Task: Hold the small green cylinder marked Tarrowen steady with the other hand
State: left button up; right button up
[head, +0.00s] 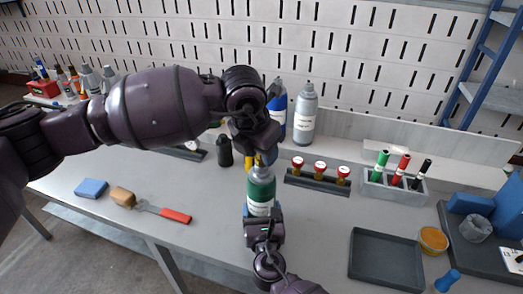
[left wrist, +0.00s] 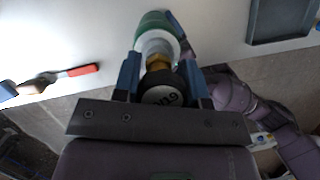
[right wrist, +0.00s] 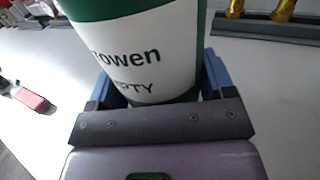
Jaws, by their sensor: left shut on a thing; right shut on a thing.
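The small green cylinder (head: 261,188) stands upright above the table in the head view, a white label around it. In the right wrist view its label (right wrist: 145,55) reads "rowen" and "PTY", the rest cut off. My right gripper (head: 262,215) is shut around its lower body; its fingers (right wrist: 155,90) lie on both sides. The exact contact there is partly hidden.
A rack with several red-topped brass fittings (head: 320,167) is right of the cylinder. Blue and grey bottles (head: 304,115) stand behind. A grey marker holder (head: 376,190) and an empty dark tray (head: 384,260) are at right. A red-handled brush (head: 175,215) lies left.

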pick_arm(q)
jog(key=shift+n, duration=0.4)
jog(key=n+y, duration=0.1)
jog(key=n, duration=0.4)
jog(key=shift+n+t+y, duration=0.3)
jog(key=shift+t+y, duration=0.1)
jog(key=shift+n, duration=0.3)
jog(key=n, duration=0.2)
jog(key=n+y, duration=0.1)
jog(key=n, duration=0.2)
jog(key=shift+y, duration=0.3)
jog(key=shift+n, duration=0.4)
jog(key=n+g+y, duration=0.1)
jog(key=n, duration=0.4)
jog(key=shift+n, duration=0.3)
jog(key=shift+y, duration=0.3)
